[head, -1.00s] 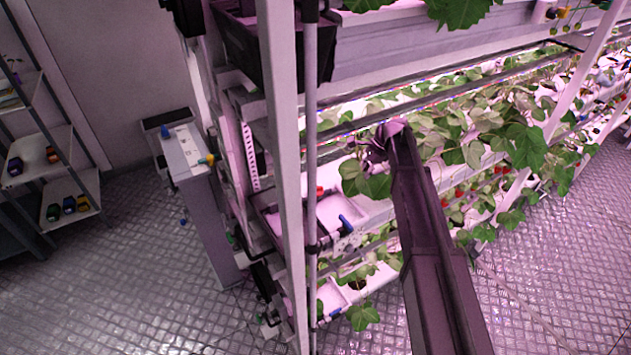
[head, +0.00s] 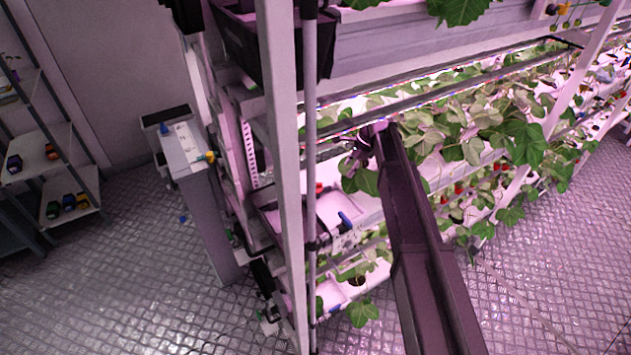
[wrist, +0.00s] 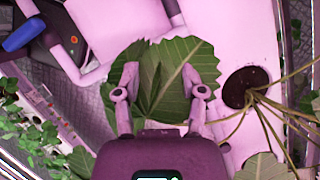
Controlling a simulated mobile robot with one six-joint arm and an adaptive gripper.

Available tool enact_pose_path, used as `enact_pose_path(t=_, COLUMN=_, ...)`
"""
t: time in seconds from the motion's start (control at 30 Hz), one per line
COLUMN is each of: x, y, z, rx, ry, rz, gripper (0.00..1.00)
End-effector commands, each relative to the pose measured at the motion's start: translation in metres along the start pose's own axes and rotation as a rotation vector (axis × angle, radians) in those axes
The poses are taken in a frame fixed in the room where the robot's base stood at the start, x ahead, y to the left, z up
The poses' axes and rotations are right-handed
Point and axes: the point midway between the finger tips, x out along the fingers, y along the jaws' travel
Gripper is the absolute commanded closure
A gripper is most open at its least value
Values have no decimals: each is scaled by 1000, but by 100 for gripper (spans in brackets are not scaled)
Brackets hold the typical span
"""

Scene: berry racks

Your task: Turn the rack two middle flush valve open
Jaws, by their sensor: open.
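A blue handle (head: 346,219) shows on the near end of the middle tier of the rack, beside a pale tray. A small red part (head: 319,188) sits a little above it. No label is readable, so I cannot tell for sure which is the middle flush valve. In the wrist view a blue handle (wrist: 22,35) lies at the upper left, apart from my gripper. My gripper (wrist: 160,78) is open, with a green leaf between and beyond its fingers. In the head view my gripper (head: 364,148) is small and partly hidden among leaves, above and right of the blue handle.
The white rack post (head: 283,180) and a grey pipe (head: 311,120) stand left of my arm. Strawberry leaves (head: 460,130) crowd the tier to the right. A white cabinet (head: 190,150) stands at left. The patterned floor is clear at right.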

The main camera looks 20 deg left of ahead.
Motion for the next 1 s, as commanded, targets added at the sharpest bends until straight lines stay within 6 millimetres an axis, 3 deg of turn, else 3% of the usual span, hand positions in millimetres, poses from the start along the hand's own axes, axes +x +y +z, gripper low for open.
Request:
enact_pose_path(t=0.53, x=33, y=1, z=81, rx=-4, ry=0, rz=2, gripper=47)
enact_pose_path(t=1.0, x=74, y=0, z=76, rx=-2, ry=0, rz=1, gripper=47)
